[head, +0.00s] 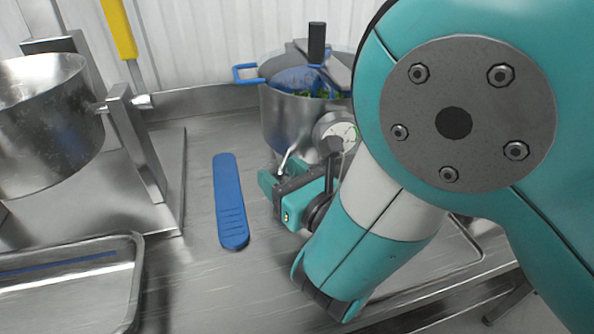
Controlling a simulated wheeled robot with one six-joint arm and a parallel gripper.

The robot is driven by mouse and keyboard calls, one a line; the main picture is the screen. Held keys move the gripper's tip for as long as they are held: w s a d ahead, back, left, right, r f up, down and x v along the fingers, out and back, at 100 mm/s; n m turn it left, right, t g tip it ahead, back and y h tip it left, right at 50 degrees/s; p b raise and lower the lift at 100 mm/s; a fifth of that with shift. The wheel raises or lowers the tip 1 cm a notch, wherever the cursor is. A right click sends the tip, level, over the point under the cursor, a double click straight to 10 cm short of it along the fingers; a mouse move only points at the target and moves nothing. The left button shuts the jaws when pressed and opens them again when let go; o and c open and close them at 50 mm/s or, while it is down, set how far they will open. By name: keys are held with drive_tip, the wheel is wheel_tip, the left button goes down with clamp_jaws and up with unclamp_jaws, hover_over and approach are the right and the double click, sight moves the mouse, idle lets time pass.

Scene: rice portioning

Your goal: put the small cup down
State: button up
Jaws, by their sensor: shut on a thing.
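My gripper (276,178) is at the middle of the head view, low over the steel counter, just in front of a steel pot and right of a blue flat handle-like strip. It is shut on the small cup, of which only a thin bright metal piece (288,157) shows at the fingers. The cup's body is hidden, so I cannot tell whether it is upright or touches the counter. My arm covers much of the right side.
The steel pot (285,122) has a blue handle and green contents. The blue strip (230,200) lies on the counter (200,270). A large steel pan (45,125) on a stand is at left, with a metal tray (70,300) below. Bare counter lies around the strip.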

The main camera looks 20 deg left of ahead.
drive_tip(key=shift+f+b, duration=0.8)
drive_tip(key=shift+f, duration=0.6)
drive_tip(key=shift+f, duration=0.1)
drive_tip(key=shift+f, duration=0.15)
drive_tip(key=o, duration=1)
drive_tip(key=shift+c, duration=0.2)
